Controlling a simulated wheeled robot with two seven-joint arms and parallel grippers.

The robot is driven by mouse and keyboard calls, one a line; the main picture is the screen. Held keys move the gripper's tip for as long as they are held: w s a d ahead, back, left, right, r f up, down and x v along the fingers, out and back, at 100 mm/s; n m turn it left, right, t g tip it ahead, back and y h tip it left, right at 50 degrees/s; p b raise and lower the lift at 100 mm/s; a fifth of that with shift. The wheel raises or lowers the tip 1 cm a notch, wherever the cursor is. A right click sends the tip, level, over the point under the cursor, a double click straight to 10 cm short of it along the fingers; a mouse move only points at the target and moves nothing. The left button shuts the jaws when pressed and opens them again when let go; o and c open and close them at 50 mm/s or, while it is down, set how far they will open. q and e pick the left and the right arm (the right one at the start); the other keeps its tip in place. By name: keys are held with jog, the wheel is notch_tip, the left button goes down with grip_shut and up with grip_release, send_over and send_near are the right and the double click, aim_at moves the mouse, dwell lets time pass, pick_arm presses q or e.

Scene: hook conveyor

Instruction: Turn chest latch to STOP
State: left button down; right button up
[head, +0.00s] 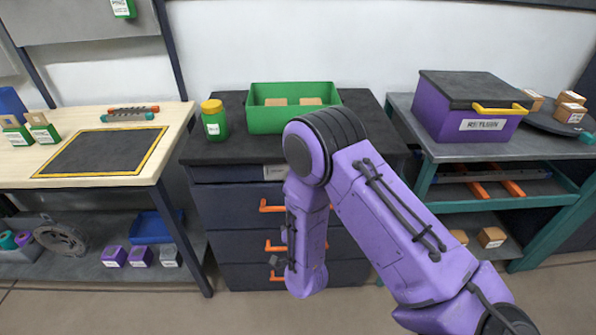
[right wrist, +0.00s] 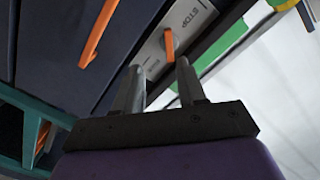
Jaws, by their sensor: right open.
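The dark drawer chest (head: 230,215) stands in the middle of the head view. A light label plate (head: 274,172) shows on its upper front, partly hidden by my right arm. In the right wrist view the plate (right wrist: 185,22) reads STOP at one end, with smaller lettering at the other. A short orange latch lever (right wrist: 169,45) sits between the two markings and does not lie over the word STOP. My right gripper (right wrist: 157,66) is open and empty, its fingertips close to the lever. Contact cannot be told. My left gripper is out of view.
Orange drawer handles (head: 272,206) stick out below the plate; one (right wrist: 97,33) is near the gripper. A green bin (head: 275,119) and a yellow-lidded jar (head: 212,128) stand on the chest. Tables flank it, the right one bearing a purple box (head: 455,125).

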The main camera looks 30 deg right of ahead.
jog(key=r+p+x, duration=0.1)
jog(key=r+x, duration=0.1)
jog(key=x, duration=0.9)
jog(key=shift+w+m+h+p, duration=0.25)
jog(key=shift+m+h+p, duration=0.05)
jog(key=shift+m+p, duration=0.1)
jog(key=shift+d, duration=0.1)
grip_shut()
